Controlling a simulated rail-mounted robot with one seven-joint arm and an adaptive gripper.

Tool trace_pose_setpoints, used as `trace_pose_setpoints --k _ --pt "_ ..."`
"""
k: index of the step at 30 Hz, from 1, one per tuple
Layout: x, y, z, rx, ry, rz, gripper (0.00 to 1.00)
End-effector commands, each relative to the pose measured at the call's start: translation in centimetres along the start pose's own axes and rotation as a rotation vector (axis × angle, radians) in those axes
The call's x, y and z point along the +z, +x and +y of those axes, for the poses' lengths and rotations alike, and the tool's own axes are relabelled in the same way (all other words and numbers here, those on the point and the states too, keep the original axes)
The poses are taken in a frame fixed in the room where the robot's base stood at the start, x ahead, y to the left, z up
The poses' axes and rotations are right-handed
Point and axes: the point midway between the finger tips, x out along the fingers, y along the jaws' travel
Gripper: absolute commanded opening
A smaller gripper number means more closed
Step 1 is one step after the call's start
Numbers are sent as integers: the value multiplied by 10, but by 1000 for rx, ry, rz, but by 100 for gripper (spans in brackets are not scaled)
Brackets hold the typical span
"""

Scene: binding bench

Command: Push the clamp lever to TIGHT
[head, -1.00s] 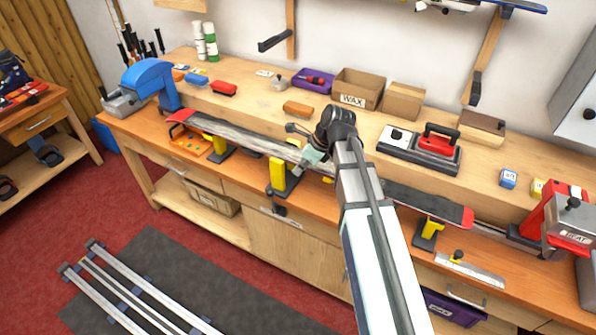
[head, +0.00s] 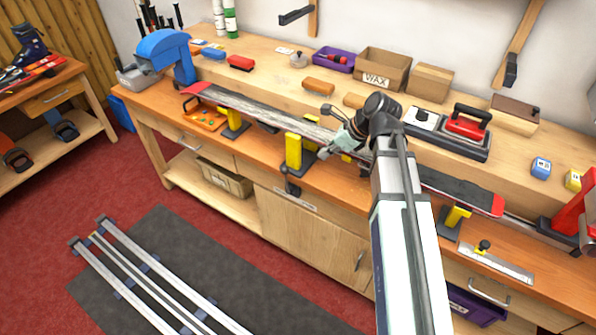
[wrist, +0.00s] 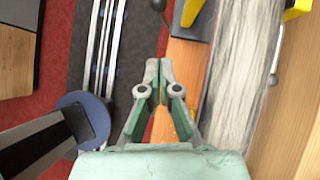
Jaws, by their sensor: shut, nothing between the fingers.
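My gripper (head: 324,154) is shut and empty, over the bench's front edge just right of the middle yellow vise (head: 293,152). It also shows in the wrist view (wrist: 159,66), fingertips together. A dark lever with a round knob (head: 284,171) sits low at the front of that vise, apart from my gripper. Its dark ball (wrist: 158,4) shows at the top of the wrist view, ahead of the fingertips. I cannot read any TIGHT mark. A grey, red-tipped ski or board (head: 262,112) lies along the vises; my arm hides part of it.
A second ball-ended lever (head: 327,108) stands behind the board. A red-handled iron (head: 467,122), WAX box (head: 382,72) and small blocks stand on the raised back shelf. A blue machine (head: 165,52) is at the left. Open floor lies in front, with metal rails (head: 150,275) on a mat.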

Motion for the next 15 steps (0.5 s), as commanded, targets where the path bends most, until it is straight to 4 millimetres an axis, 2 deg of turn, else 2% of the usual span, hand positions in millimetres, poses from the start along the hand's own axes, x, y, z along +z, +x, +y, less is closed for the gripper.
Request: trace_pose_setpoints --k 10,15 --pt "0 1 0 1 0 1 0" --pt "1 12 0 2 0 1 0"
